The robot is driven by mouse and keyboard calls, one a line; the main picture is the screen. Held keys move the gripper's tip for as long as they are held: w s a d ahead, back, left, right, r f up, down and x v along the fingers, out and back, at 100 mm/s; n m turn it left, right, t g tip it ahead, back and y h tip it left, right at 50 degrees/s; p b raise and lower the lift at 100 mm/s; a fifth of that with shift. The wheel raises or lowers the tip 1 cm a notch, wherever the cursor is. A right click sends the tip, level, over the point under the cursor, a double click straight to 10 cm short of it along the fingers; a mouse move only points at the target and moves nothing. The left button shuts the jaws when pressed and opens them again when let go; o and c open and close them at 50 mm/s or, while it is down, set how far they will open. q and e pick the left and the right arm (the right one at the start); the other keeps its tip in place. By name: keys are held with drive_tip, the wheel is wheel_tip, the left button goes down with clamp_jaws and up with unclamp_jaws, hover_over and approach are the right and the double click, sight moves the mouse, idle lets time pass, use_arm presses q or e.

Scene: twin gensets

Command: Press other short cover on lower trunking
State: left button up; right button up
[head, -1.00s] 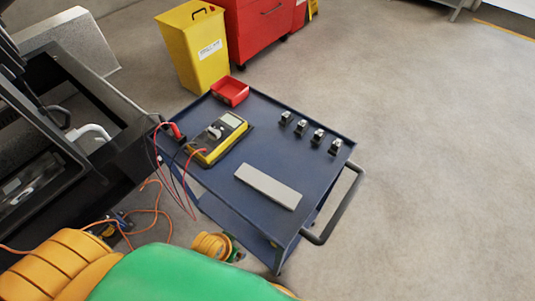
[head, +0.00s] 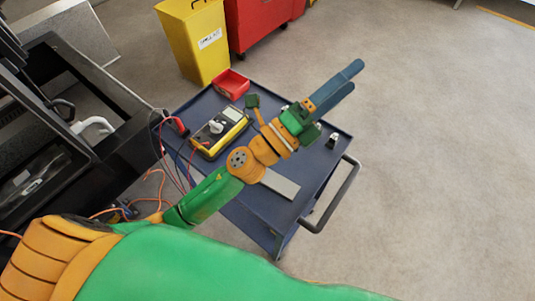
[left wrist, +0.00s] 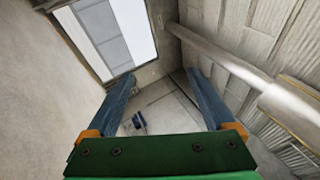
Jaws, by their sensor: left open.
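My left arm reaches across the blue cart from the lower left in the head view. My left gripper (head: 355,77) has its blue fingers apart and empty, pointing up and to the right above the cart's far right side. In the left wrist view my left gripper (left wrist: 160,76) shows nothing between its fingers. A flat grey strip (head: 281,184), which may be a short cover, lies on the cart, partly hidden by my arm. I cannot make out the lower trunking for certain in either view. My right gripper is not in view.
The blue cart (head: 262,212) carries a yellow multimeter (head: 219,131) with leads, a red bin (head: 231,84) and small black-and-silver parts, one (head: 332,140) clearly visible. A yellow bin (head: 196,45) and red cabinet (head: 262,25) stand behind. Floor to the right is clear.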

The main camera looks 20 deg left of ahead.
use_arm(q)
drive_tip(key=s+d+f+m+g+h, duration=0.1)
drive_tip(key=s+d+m+g+h, duration=0.35)
drive_tip(key=d+m+g, duration=0.55)
drive_tip(key=m+g+y, duration=0.8)
drive_tip(key=m+y, duration=1)
drive_tip(key=y, duration=0.1)
approach(268, 176)
wheel_tip(268, 176, down, 8)
drive_tip(key=b, duration=0.8)
drive_tip(key=shift+s+a+r, duration=0.1)
drive_tip(key=shift+s, duration=0.05)
drive_tip(key=shift+f+b, duration=0.4)
drive_tip(key=shift+r, duration=0.15)
